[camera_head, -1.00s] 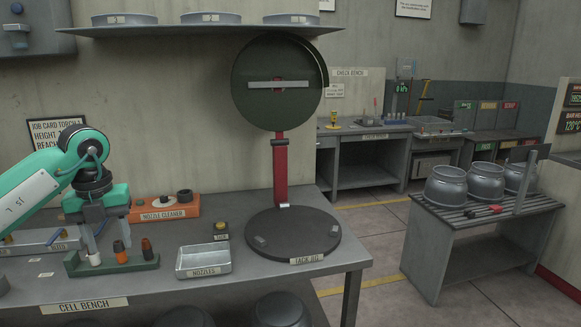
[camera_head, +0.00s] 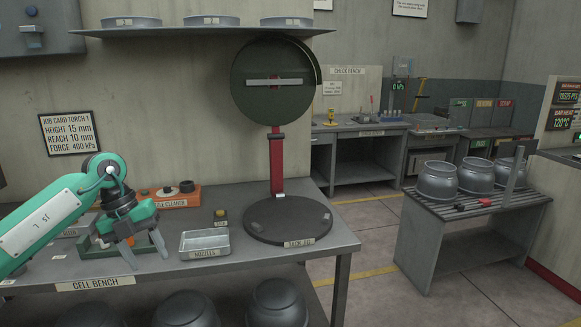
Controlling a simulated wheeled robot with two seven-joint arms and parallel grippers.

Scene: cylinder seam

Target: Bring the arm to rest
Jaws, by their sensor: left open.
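My left arm comes in from the left, green and white. Its gripper (camera_head: 145,249) points down over the front part of the cell bench (camera_head: 95,284), with its two grey fingers spread apart and nothing between them. It is in front of the green nozzle rack (camera_head: 100,250), which it largely hides, and left of the nozzles tray (camera_head: 205,243). Whether the fingertips touch the bench top is hard to tell. My right gripper is not in view.
The tack jig (camera_head: 287,220) with its red post and round dark plate stands on the bench's right. The nozzle cleaner (camera_head: 178,197) sits behind the gripper. A slatted stand (camera_head: 480,204) with several grey pots is at the right. Open floor (camera_head: 365,240) lies between.

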